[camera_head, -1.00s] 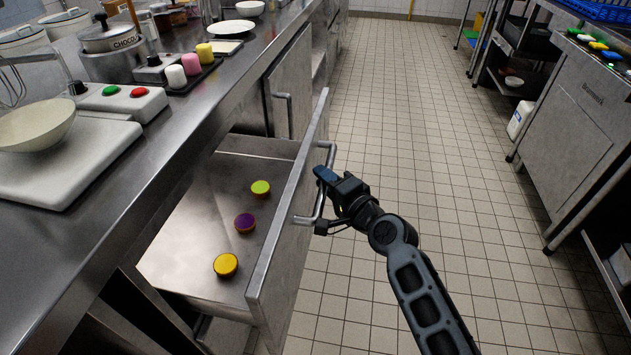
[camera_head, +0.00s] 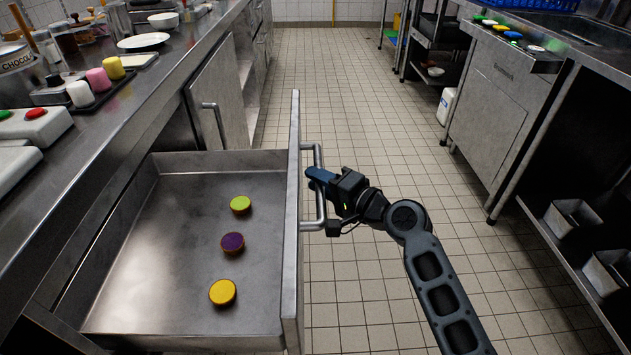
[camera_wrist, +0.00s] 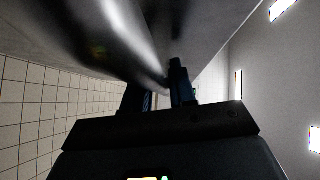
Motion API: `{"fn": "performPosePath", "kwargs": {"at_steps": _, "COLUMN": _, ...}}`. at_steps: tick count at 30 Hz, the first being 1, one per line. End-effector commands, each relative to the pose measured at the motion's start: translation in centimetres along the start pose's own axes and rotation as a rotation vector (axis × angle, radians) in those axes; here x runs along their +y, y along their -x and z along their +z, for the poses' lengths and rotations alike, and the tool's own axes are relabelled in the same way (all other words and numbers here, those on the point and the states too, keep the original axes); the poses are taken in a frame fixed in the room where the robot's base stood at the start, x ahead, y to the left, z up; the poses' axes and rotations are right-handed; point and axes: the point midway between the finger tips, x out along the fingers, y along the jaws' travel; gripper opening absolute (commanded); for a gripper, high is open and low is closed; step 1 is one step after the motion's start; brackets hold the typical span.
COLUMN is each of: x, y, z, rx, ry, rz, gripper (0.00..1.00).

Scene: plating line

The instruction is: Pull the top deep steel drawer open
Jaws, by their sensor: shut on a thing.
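The top deep steel drawer (camera_head: 180,215) stands pulled well out of the counter in the head view, its floor largely exposed. Its tall front panel (camera_head: 293,230) faces right and bears a bar handle (camera_head: 322,207). My gripper (camera_head: 318,180) is shut on the handle from the right side. In the wrist view the fingers (camera_wrist: 158,85) show close against blurred bright metal; the handle is hard to make out there. Three small round pieces lie in the drawer: a green-topped one (camera_head: 240,205), a purple-topped one (camera_head: 232,243) and a yellow-topped one (camera_head: 222,292).
A cabinet door with a bar handle (camera_head: 214,125) stands beyond the drawer. The counter (camera_head: 90,150) carries a button box (camera_head: 35,122), plates and coloured cylinders on a tray. A steel bench (camera_head: 500,110) stands across the aisle. The tiled floor (camera_head: 350,90) between is clear.

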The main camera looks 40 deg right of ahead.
Motion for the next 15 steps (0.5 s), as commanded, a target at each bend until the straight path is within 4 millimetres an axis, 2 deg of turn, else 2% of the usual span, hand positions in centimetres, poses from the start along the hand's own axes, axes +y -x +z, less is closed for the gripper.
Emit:
{"fn": "performPosePath", "kwargs": {"at_steps": 4, "x": 0.09, "y": 0.00, "z": 0.02, "rx": 0.000, "ry": 0.000, "rz": 0.002, "gripper": 0.00}}
{"fn": "performPosePath", "kwargs": {"at_steps": 5, "x": 0.09, "y": 0.00, "z": 0.02, "rx": 0.000, "ry": 0.000, "rz": 0.002, "gripper": 0.28}}
{"fn": "performPosePath", "kwargs": {"at_steps": 9, "x": 0.06, "y": -0.01, "z": 0.02, "rx": 0.000, "ry": 0.000, "rz": 0.001, "gripper": 0.41}}
{"fn": "performPosePath", "kwargs": {"at_steps": 11, "x": 0.05, "y": -0.01, "z": 0.02, "rx": 0.000, "ry": 0.000, "rz": 0.001, "gripper": 0.45}}
{"fn": "performPosePath", "kwargs": {"at_steps": 15, "x": 0.03, "y": -0.01, "z": 0.01, "rx": 0.000, "ry": 0.000, "rz": 0.000, "gripper": 0.45}}
